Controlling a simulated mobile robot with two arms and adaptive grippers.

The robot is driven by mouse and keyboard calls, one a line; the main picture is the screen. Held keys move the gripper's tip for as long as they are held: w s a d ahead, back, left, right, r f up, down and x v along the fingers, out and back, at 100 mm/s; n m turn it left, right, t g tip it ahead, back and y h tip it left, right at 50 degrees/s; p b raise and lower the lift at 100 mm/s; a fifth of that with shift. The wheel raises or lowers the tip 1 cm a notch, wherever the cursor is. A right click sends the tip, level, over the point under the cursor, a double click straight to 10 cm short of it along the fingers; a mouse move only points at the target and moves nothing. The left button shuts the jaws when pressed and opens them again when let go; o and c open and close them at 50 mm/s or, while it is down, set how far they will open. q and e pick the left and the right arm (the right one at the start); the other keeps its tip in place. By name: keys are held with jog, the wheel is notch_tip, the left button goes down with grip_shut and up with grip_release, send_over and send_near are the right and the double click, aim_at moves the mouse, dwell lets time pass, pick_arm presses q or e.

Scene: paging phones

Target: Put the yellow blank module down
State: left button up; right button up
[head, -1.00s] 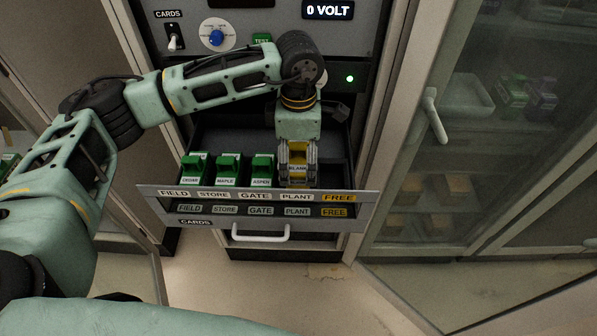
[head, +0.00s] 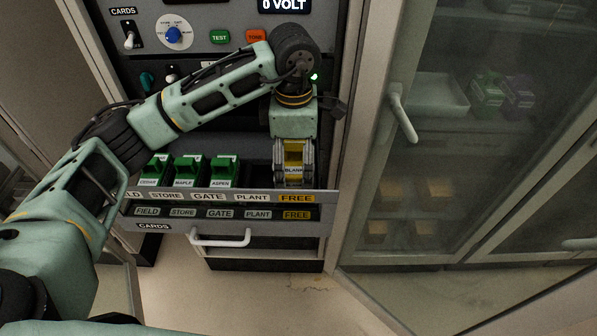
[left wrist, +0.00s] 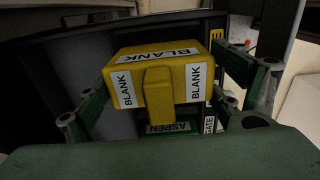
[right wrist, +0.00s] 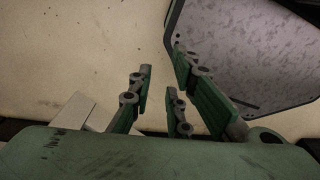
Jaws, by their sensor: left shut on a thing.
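The yellow blank module (head: 293,153) is held upright in my left gripper (head: 293,178), which is shut on it. In the head view it is at the right end of the open card drawer (head: 190,228), behind the FREE label (head: 297,198). Its lower end is hidden, so I cannot tell whether it touches the drawer floor. In the left wrist view the module (left wrist: 165,78) shows BLANK labels, with the ASPEN module (left wrist: 175,128) beyond it. My right gripper (right wrist: 160,75) is open and empty in the right wrist view.
Green CEDAR (head: 154,170), MAPLE (head: 190,170) and ASPEN (head: 224,170) modules stand in the drawer to the left. Behind the PLANT label (head: 252,198) there is a gap. A glass cabinet door with a handle (head: 402,115) is at the right.

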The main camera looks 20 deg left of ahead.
aim_at(298, 145)
pick_arm(q)
jog(key=shift+f, duration=0.65)
jog(key=shift+d+f+p, duration=0.3)
jog(key=shift+f+p, duration=0.05)
jog(key=shift+f, duration=0.2)
notch_tip(298, 145, down, 2)
jog(key=shift+w+a+f, duration=0.1)
jog(key=shift+f, duration=0.15)
jog(key=o, duration=0.8)
jog(key=shift+o, duration=1.4)
jog(key=shift+r, duration=0.35)
notch_tip(298, 145, up, 11)
jog(key=shift+f+b, duration=0.1)
jog(key=shift+b, duration=1)
jog(key=shift+r, duration=0.5)
pick_arm(e)
jog(key=shift+s+a+f, duration=0.15)
jog(key=shift+a+f, duration=0.25)
jog(key=shift+f, duration=0.3)
jog(key=shift+a, duration=0.25)
